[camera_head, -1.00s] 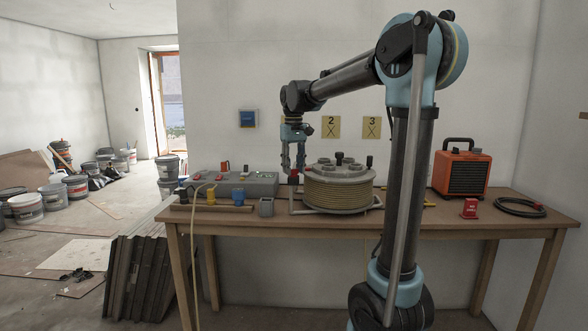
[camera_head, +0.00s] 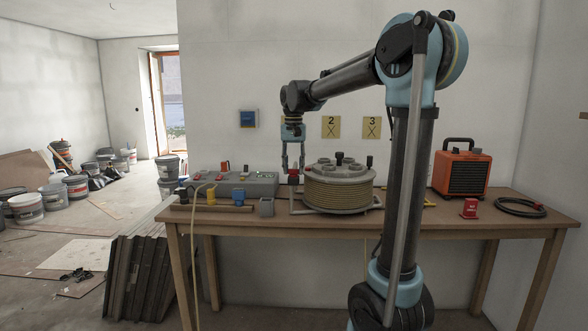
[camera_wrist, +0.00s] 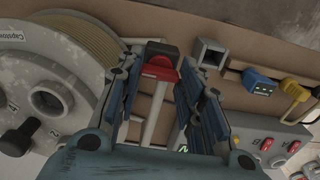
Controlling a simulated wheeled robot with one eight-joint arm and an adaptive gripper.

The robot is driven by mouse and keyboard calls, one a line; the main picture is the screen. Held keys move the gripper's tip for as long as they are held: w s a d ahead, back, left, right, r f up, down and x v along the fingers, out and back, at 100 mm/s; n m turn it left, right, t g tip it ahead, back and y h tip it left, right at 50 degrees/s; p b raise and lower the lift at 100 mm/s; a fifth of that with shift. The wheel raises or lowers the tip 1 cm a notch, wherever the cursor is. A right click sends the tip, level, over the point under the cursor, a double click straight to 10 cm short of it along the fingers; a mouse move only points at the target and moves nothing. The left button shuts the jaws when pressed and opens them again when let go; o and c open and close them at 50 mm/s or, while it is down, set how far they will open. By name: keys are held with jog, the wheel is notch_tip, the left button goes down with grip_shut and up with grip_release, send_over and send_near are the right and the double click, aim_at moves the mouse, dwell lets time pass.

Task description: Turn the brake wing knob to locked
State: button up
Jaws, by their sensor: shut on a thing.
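The red brake wing knob (camera_head: 294,179) sits on a light post at the left side of the cable reel (camera_head: 340,188). In the wrist view the red knob (camera_wrist: 160,73) shows between my finger tips, with a black part at its far end and a pale bar running from it towards me. My gripper (camera_head: 293,170) points straight down from above and is shut on the knob. The fingers partly hide the knob in the head view. Lock markings cannot be read.
Left of the reel are a grey control box (camera_head: 262,183), a blue connector (camera_head: 238,196), a yellow connector (camera_head: 211,195) and a small grey square socket (camera_head: 266,207). An orange heater (camera_head: 461,173), a red block (camera_head: 469,208) and a black cable coil (camera_head: 520,207) stand right.

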dwell(0.3)
jog(key=o, duration=1.1)
jog(key=shift+c, duration=0.2)
notch_tip(320, 180, up, 12)
